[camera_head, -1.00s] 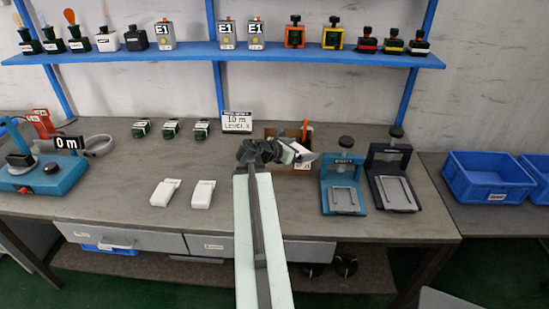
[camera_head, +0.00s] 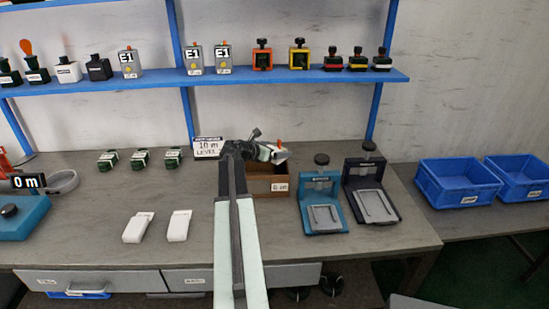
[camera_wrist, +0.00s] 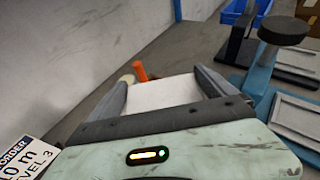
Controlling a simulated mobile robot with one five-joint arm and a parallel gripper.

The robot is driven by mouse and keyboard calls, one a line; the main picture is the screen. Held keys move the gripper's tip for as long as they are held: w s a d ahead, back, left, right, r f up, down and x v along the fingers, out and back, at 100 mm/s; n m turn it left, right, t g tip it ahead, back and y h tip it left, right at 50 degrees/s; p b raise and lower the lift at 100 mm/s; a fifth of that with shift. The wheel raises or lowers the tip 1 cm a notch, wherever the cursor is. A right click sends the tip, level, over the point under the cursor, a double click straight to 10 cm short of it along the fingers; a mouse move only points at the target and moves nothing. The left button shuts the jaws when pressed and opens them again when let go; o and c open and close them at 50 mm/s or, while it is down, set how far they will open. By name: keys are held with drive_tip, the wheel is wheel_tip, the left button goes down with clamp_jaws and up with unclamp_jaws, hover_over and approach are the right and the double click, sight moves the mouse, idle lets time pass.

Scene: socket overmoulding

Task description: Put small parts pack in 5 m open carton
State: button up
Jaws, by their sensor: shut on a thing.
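My gripper (camera_wrist: 166,95) is shut on a flat white thing, which I take to be the small parts pack (camera_wrist: 160,92), in the wrist view. In the head view my gripper (camera_head: 272,151) is above the back of a brown open carton (camera_head: 262,190) on the bench. The carton has a small white label that is hard to read. The inside of the carton is mostly hidden by my arm and gripper. An orange rod (camera_wrist: 140,72) shows just past the pack; I cannot tell whether it touches it.
A white 10 m level sign (camera_head: 207,148) stands left of the carton. A teal press (camera_head: 321,205) and a dark press (camera_head: 369,190) stand to its right. Two white parts (camera_head: 138,227) lie at the front left. Blue bins (camera_head: 458,184) sit on the right-hand table.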

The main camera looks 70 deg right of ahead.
wheel_tip(320, 180, down, 4)
drive_tip(key=b, duration=0.3)
drive_tip(key=shift+s, duration=0.1)
drive_tip(key=shift+r, duration=0.3)
drive_tip(key=o, duration=1.2)
drive_tip(key=shift+c, duration=0.2)
drive_tip(key=p+v, duration=0.4)
drive_tip(key=v, duration=0.8)
drive_tip(key=shift+p, duration=0.4)
